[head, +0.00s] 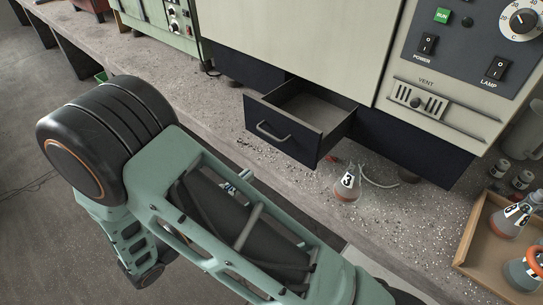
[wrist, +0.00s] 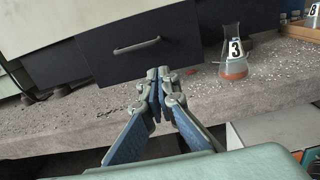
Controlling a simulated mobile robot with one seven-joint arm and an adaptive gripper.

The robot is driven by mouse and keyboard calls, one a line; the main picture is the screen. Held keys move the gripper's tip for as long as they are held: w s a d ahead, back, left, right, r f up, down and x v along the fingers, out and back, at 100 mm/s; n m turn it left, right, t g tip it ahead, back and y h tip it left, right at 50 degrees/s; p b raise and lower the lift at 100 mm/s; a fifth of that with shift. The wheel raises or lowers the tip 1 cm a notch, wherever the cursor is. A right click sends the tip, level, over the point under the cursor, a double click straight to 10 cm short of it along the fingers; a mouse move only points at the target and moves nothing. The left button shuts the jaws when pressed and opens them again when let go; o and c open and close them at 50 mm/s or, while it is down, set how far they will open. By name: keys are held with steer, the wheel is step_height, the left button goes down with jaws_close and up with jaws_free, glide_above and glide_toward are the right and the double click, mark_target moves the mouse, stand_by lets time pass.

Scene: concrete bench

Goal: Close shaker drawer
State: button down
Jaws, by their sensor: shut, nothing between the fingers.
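The shaker drawer (head: 290,125) is dark blue with a grey bar handle (head: 273,131). It stands pulled out from the base of the cream machine in the head view, and its inside looks empty. In the wrist view the drawer front (wrist: 120,55) and its handle (wrist: 137,46) face me. My gripper (wrist: 158,75) is shut and empty, with its fingertips in front of the drawer's lower right part in that view. I cannot tell whether the tips touch it.
A flask marked 3 (head: 347,182) with orange liquid stands on the bench right of the drawer; it also shows in the wrist view (wrist: 233,55). A wooden tray (head: 468,262) with flasks is at the far right. Pale grit covers the bench (head: 190,90).

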steer(key=b+x, duration=0.1)
steer(key=x, duration=1.3)
glide_toward(320, 127)
steer(key=w+d+r, duration=0.1)
steer(key=w+d, duration=0.1)
steer(key=w+d+r, duration=0.4)
steer(key=w+d, duration=0.1)
steer(key=shift+w+d, duration=0.1)
steer(key=shift+d, duration=0.05)
steer(key=shift+w+d, duration=0.25)
steer(key=shift+r, duration=0.1)
